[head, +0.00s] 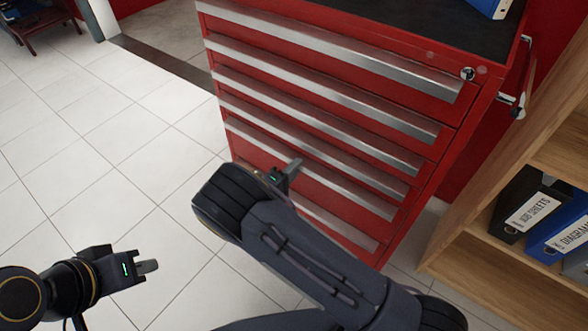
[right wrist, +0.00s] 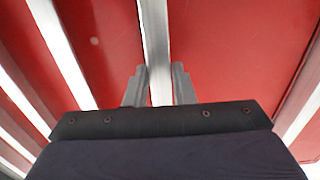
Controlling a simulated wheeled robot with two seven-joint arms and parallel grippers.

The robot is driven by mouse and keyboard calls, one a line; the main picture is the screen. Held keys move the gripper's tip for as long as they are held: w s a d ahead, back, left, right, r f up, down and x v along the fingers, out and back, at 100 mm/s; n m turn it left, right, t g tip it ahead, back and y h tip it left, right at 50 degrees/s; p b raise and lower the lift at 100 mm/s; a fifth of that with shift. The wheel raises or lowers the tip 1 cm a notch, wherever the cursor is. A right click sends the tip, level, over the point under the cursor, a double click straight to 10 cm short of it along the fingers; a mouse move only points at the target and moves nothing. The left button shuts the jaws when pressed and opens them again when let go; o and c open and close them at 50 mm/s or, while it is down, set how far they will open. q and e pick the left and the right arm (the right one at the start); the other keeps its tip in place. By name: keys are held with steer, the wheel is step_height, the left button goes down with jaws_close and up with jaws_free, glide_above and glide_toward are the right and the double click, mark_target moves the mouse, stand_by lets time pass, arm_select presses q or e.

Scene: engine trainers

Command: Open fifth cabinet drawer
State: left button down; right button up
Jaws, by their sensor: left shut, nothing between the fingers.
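The red cabinet (head: 445,150) has a stack of drawers with long silver handles, all apparently closed. The fifth handle from the top (head: 350,190) is partly hidden by my right gripper (head: 295,165), which is at about its middle. In the right wrist view the two fingers of my right gripper (right wrist: 159,85) stand on either side of a silver handle strip (right wrist: 155,35). They are close to its edges; I cannot tell whether they press on it. My left gripper (head: 148,267) is shut and empty over the floor, left of the cabinet and apart from it.
A wooden shelf (head: 455,235) with black and blue binders (head: 530,205) stands close to the cabinet's right. The tiled floor (head: 110,150) left of the cabinet is clear. The lowest handle (head: 340,228) is partly hidden behind my right arm.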

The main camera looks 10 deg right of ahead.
steer(key=shift+f, duration=0.15)
jaws_close()
steer(key=shift+s, duration=0.1)
